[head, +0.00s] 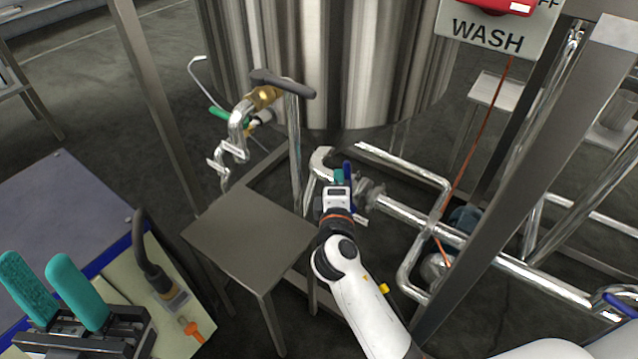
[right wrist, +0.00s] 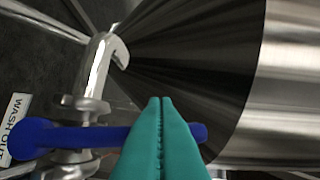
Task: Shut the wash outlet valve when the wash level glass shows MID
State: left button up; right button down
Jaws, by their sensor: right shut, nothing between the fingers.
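The wash outlet valve has a blue lever (right wrist: 75,137) on a metal pipe fitting, beside a "WASH OUT" label (right wrist: 14,125) in the right wrist view. In the head view its blue lever (head: 348,170) shows partly behind my right gripper (head: 340,177). In the right wrist view, my right gripper (right wrist: 160,102) is shut and empty, its teal fingers overlapping the lever near its free end; contact cannot be told. My left gripper (head: 46,262) is open and empty at the lower left. I cannot see the wash level glass or its reading.
The steel tank (head: 330,60) stands behind, with a "WASH" sign (head: 488,36) at upper right. A small metal table (head: 245,240) stands left of my right arm. Pipes (head: 470,240) and a frame post (head: 540,150) crowd the right. A cream panel (head: 125,285) is below left.

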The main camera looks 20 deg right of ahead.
jog(key=shift+s+d+m+b, duration=0.5)
jog(key=shift+m+b, duration=0.1)
jog(key=shift+b, duration=0.15)
